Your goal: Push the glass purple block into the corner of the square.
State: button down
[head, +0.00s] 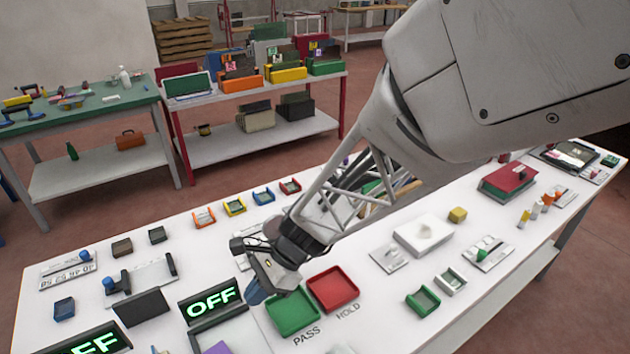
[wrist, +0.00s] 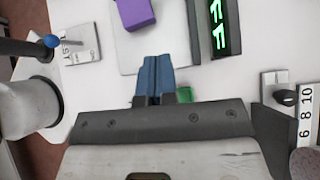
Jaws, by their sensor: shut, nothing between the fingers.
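The purple block (head: 218,348) is cut off by the bottom edge of the head view. In the wrist view the purple block (wrist: 136,13) shows near the top, over the left part of a pale grey square plate (wrist: 180,45). The square (head: 232,327) also shows in part in the head view, below the OFF sign. My gripper (head: 256,294) has blue fingers and is shut and empty. In the wrist view the gripper (wrist: 155,62) points toward the block with a clear gap between them. Its fingertips overlap the plate's near edge. Contact with the plate cannot be told.
A lit OFF sign (head: 210,299) stands close beside the square and my gripper. A green PASS tray (head: 293,312) and a red HOLD tray (head: 333,288) lie just right of my gripper. A second lit sign (head: 95,342) stands at lower left. Small coloured trays line the far edge.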

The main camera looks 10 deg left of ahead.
dwell(0.4)
jog(key=s+d+m+t+y, duration=0.2)
jog(key=s+d+m+t, duration=0.3)
jog(key=d, duration=0.6)
jog(key=shift+s+d+m+y, duration=0.3)
jog(key=shift+s+d+m, duration=0.05)
jog(key=shift+s+m, duration=1.05)
jog(key=shift+a+f, duration=0.15)
jog(key=shift+f, duration=0.05)
jog(key=shift+x, duration=4.75)
jog(key=shift+s+a, duration=0.15)
jog(key=shift+a, duration=0.85)
jog(key=shift+s+a, duration=0.15)
jog(key=shift+a, duration=0.85)
jog(key=shift+a, duration=0.1)
jog(key=shift+s+a, duration=0.15)
jog(key=shift+a, duration=0.8)
